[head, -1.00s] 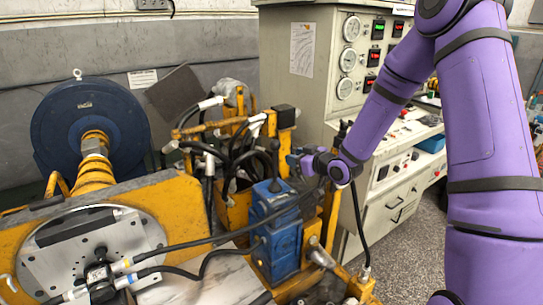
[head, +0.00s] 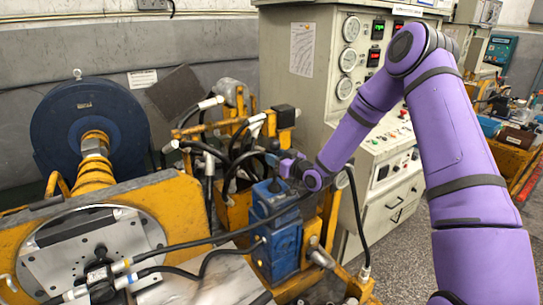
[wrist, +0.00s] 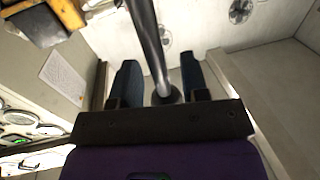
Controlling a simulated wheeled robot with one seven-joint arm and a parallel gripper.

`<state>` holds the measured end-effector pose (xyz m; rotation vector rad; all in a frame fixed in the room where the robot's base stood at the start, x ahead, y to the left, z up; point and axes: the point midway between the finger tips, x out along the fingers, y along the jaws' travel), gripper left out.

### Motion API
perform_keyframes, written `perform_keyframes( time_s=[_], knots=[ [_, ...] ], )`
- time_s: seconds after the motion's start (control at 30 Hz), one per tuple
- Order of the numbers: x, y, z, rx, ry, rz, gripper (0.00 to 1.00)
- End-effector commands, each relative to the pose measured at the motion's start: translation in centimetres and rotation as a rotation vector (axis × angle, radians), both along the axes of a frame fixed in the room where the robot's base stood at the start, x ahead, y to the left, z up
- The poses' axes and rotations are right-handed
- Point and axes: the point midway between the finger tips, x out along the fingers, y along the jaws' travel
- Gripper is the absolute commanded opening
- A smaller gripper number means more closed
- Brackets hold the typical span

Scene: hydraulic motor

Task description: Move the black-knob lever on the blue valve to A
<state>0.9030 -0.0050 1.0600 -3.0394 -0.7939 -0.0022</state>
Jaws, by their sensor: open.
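The blue valve (head: 283,238) stands upright among yellow frames, right of centre in the head view. My gripper (head: 272,159) is just above its top, coming in from the right. In the wrist view my gripper (wrist: 160,78) is open, with one dark blue finger on each side of the lever (wrist: 148,40). The lever is a dark rod from the top edge of that view, and its round black knob (wrist: 167,97) sits between the fingers near the palm. I cannot tell whether a finger touches it. In the head view the lever is hard to make out behind my gripper.
Black hoses (head: 205,240) run close in front of the valve. A yellow post (head: 331,215) stands right of it, and a grey control cabinet (head: 315,95) with gauges is behind. Grey floor (head: 405,255) is clear to the right.

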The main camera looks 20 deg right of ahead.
Motion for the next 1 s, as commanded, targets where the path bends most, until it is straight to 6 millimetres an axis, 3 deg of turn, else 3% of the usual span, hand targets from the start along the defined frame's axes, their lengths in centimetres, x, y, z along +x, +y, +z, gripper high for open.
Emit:
perform_keyframes(
  time_s=[0.2,0.53,0.57,0.73,1.0],
  knots=[
    [1.8,0.9,0.0,0.000,0.000,-0.001,0.41],
    [2.1,1.1,0.0,0.000,0.001,-0.001,0.41],
    [2.1,1.1,0.0,0.000,0.001,0.000,0.39],
    [2.0,1.1,0.0,0.000,0.001,-0.001,0.00],
    [1.9,1.5,0.0,-0.022,-0.006,0.001,0.00]
  ],
)
